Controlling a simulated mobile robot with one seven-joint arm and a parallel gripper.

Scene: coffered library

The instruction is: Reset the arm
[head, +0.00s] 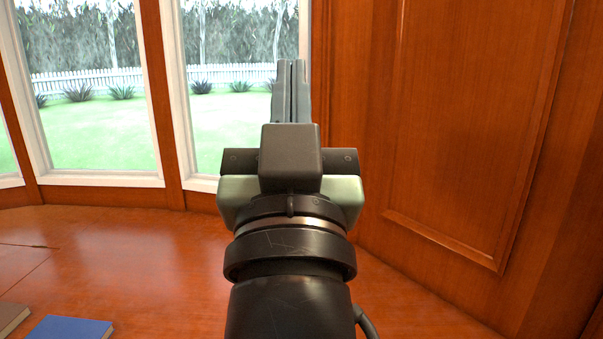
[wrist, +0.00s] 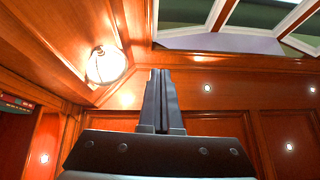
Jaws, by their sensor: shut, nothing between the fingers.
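My gripper (head: 291,64) is in the middle of the head view, with its fingers pointing up and away from me. The two grey fingers lie side by side, shut with nothing between them. In the wrist view the shut fingers (wrist: 160,73) stand upright against the wood wall and ceiling. No object touches the gripper in either view. My arm comes up from the bottom edge of the head view and hides part of the wooden surface behind it.
A polished wooden surface (head: 150,255) spreads below, with a blue book (head: 70,328) and a brown book (head: 10,316) at lower left. Windows (head: 95,110) stand behind at left. A wood-panelled wall (head: 470,120) rises close on the right. The wrist view shows a lit lamp (wrist: 106,66).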

